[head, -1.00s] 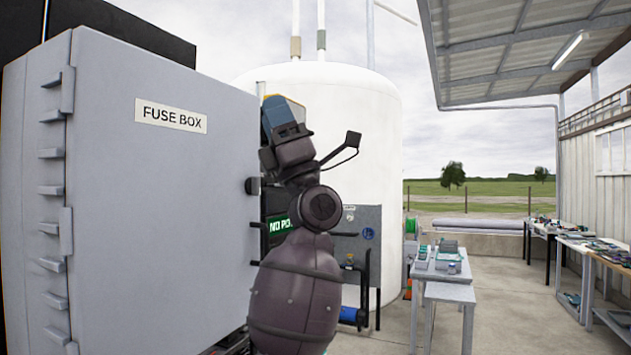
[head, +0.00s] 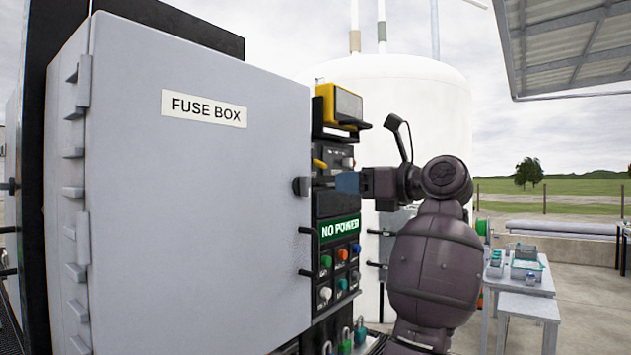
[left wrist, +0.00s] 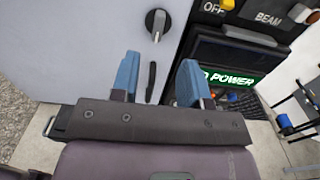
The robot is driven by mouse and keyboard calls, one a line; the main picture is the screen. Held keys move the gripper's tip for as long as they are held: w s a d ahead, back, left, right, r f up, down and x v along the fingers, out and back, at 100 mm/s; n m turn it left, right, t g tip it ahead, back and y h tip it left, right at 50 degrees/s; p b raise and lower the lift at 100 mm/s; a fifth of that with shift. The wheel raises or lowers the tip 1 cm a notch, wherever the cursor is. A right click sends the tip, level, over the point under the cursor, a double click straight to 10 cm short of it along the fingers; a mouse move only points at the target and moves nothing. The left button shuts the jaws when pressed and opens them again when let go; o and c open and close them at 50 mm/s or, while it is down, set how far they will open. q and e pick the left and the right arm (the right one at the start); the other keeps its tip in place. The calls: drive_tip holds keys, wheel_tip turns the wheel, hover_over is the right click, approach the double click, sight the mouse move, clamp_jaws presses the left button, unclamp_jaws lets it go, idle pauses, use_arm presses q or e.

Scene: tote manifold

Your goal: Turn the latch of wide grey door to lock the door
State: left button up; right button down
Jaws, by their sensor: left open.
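The wide grey door (head: 200,220) bears a FUSE BOX label and fills the left half of the head view. It looks shut or nearly shut. Its dark latch knob (head: 301,187) sticks out at the right edge; the left wrist view shows it as a round knob (left wrist: 157,24) with a pale upright bar. A black handle (left wrist: 151,82) is below it. My left gripper (head: 347,183), with blue fingers, is just right of the latch in the head view. In the left wrist view its fingers (left wrist: 160,60) are apart and empty, short of the knob. My right gripper is not seen.
A control panel with a NO POWER display (head: 340,228), coloured buttons and a yellow-topped device (head: 339,105) stands right beside the door. Padlocks (head: 345,342) hang below. A white tank (head: 425,95) and a workbench (head: 528,308) are behind.

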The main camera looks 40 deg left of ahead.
sight(309, 181)
use_arm(q)
drive_tip(key=a, duration=0.3)
drive_tip(key=a+p, duration=0.1)
drive_tip(key=a, duration=0.2)
drive_tip(key=s+a+p, duration=0.1)
drive_tip(key=a, duration=0.2)
drive_tip(key=shift+a+r, duration=0.1)
drive_tip(key=shift+a, duration=0.1)
clamp_jaws()
